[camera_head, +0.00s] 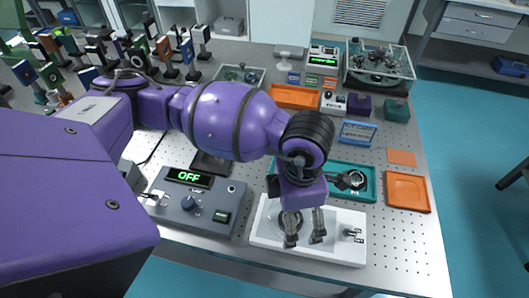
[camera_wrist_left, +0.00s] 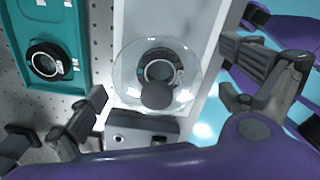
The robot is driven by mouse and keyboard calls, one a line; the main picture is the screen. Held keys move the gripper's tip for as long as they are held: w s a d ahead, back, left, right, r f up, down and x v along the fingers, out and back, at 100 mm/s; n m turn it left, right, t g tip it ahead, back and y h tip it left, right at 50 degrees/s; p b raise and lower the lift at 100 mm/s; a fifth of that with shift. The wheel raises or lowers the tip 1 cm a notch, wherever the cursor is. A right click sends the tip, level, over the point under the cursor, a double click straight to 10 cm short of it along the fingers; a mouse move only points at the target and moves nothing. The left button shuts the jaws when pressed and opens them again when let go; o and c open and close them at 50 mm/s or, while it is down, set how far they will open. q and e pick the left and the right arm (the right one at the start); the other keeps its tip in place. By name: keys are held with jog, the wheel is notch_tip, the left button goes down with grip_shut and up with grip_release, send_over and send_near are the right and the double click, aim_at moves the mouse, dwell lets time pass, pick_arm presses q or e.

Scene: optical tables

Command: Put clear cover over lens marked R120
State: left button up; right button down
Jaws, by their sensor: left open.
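A clear dome cover with a black knob (camera_wrist_left: 156,95) sits on the white tray (camera_wrist_left: 205,22) in the left wrist view. A dark ring, like a lens, shows through the dome. The white tray also shows at the table's front edge in the head view (camera_head: 330,253). Another ringed lens (camera_wrist_left: 48,62) lies in the teal tray (camera_wrist_left: 85,40), and it shows in the head view (camera_head: 355,180). I cannot read R120 on either. My left gripper (camera_head: 305,238) is open, pointing down above the dome with its fingers apart on either side. My right gripper is out of view.
A control box reading OFF (camera_head: 195,203) stands left of the white tray. An orange tray (camera_head: 407,191) lies at the right, with several small boxes and a clear case (camera_head: 400,68) further back. Several optical mounts crowd the back left.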

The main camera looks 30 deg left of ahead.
pick_arm(q)
jog(key=shift+w+r, duration=0.1)
jog(key=shift+r, duration=0.4)
notch_tip(320, 180, up, 12)
jog(key=shift+r+p, duration=0.15)
jog(key=shift+p, duration=0.25)
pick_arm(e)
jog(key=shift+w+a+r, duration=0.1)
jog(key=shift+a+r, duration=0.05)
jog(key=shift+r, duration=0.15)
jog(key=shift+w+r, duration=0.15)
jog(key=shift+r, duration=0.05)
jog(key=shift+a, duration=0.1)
